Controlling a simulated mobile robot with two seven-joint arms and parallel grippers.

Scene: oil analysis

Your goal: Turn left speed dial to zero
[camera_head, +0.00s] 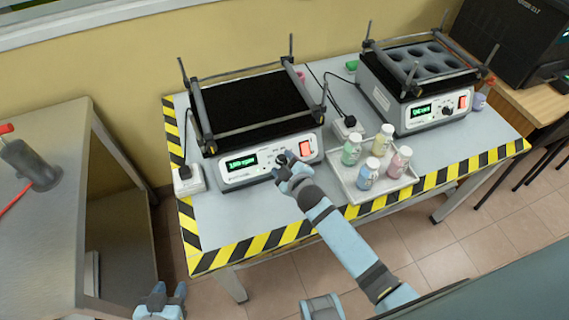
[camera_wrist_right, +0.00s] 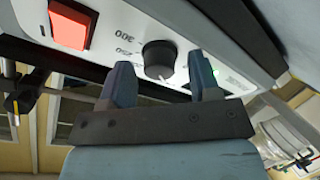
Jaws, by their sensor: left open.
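The left shaker (camera_head: 236,176) stands on the table with a lit green display (camera_head: 242,161) on its front panel, its digits too small to read surely. Its speed dial (camera_wrist_right: 158,58) is a round black knob in the right wrist view. My right gripper (camera_head: 284,166) is at this panel and largely hides the dial in the head view. In the right wrist view the gripper (camera_wrist_right: 163,80) is open, with its blue fingertips on either side of the dial and visible gaps to it. My left gripper (camera_head: 162,296) is open and empty at the bottom edge, away from the table.
A red switch (camera_head: 306,149) sits beside the dial; it also shows in the wrist view (camera_wrist_right: 72,25). A white tray (camera_head: 353,192) with several capped bottles stands right of my right gripper. A second shaker (camera_head: 418,114) with its own dial stands further right.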

